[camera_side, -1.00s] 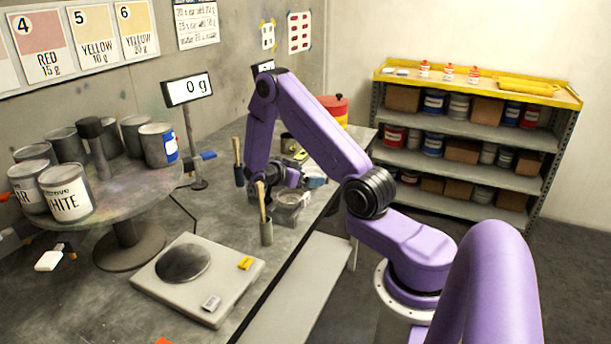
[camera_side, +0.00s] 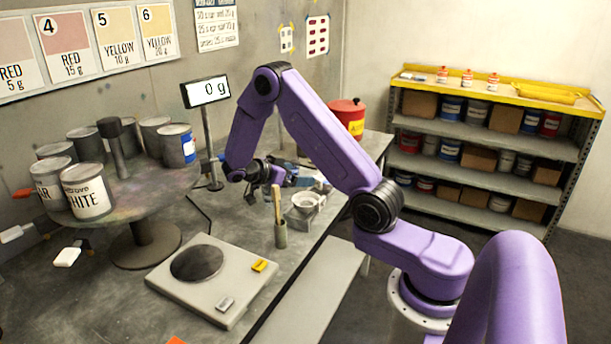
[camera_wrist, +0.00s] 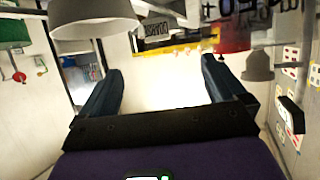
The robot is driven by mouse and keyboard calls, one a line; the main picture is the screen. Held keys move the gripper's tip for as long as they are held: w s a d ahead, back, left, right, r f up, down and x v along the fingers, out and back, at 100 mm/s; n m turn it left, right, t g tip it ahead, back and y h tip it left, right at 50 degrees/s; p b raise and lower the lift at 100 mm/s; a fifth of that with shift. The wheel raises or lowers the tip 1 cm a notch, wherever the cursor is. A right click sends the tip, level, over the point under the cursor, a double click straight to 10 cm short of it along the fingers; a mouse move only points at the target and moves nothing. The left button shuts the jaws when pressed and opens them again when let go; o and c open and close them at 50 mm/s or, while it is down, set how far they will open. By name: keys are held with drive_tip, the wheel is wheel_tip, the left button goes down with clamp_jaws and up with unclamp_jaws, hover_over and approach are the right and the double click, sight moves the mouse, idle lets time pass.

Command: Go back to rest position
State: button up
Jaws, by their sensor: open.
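My gripper (camera_wrist: 162,78) is open in the wrist view, with its two dark fingers wide apart and nothing between them. In the side view my gripper (camera_side: 283,172) is at the end of the bent purple arm. It is above the far part of the grey bench (camera_side: 225,222), beyond the brush holder, and looks turned sideways. Its fingertips are hard to make out against the clutter there.
A holder with brushes (camera_side: 280,236) and a small grey container (camera_side: 308,203) stand near the bench edge. A scale (camera_side: 225,293) is in front, a turntable (camera_side: 150,205) with several cans at left. A 0 g display (camera_side: 207,91) and red-lidded can (camera_side: 347,117) stand behind. Shelves are at right.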

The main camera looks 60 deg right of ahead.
drive_tip(key=shift+w+a+r, duration=0.15)
drive_tip(key=shift+a+r, duration=0.05)
drive_tip(key=shift+a, duration=0.2)
